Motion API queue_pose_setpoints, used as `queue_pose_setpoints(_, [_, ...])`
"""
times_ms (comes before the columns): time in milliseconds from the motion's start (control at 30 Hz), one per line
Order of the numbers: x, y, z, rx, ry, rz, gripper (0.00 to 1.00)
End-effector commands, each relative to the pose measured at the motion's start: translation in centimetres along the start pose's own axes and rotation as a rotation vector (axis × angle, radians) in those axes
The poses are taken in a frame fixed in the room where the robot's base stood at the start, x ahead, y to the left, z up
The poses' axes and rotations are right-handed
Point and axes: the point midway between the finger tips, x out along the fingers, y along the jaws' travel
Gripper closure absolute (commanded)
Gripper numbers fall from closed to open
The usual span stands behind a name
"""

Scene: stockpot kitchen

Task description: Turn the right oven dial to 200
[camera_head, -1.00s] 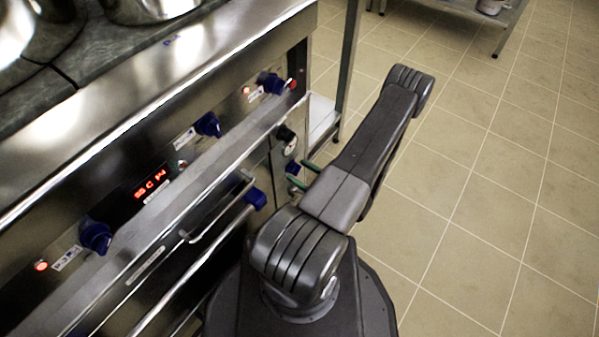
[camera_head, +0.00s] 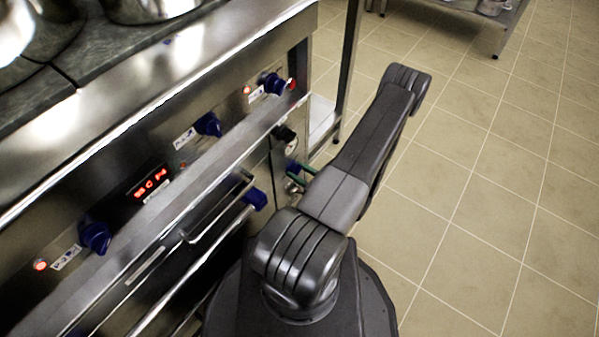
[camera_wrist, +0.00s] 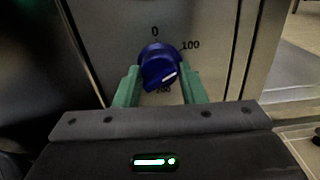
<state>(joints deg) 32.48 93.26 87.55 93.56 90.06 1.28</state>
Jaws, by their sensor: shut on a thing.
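The blue oven dial (camera_wrist: 155,64) sits on a steel panel in the wrist view, with 0 above it, 100 to its upper right and 200 just below it, partly covered. Its white pointer mark is on the lower right part of the knob, between the 100 and 200 labels. My gripper (camera_wrist: 160,74) has its green fingers on either side of the dial, shut on it. In the head view the dial (camera_head: 292,166) is a small blue patch at the stove's right end, mostly hidden. The green of my gripper (camera_head: 301,172) shows beside it.
Other blue knobs (camera_head: 208,124) line the stove front, with a red display (camera_head: 150,184) and an oven handle (camera_head: 218,208) nearby. A steel table leg (camera_head: 349,75) stands behind the arm. The tiled floor (camera_head: 480,220) to the right is clear.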

Motion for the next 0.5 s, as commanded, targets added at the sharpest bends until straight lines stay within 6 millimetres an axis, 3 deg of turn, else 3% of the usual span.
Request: queue_pose_setpoints(500, [-0.01, 0.11, -0.15, 0.385, 0.001, 0.001, 0.86])
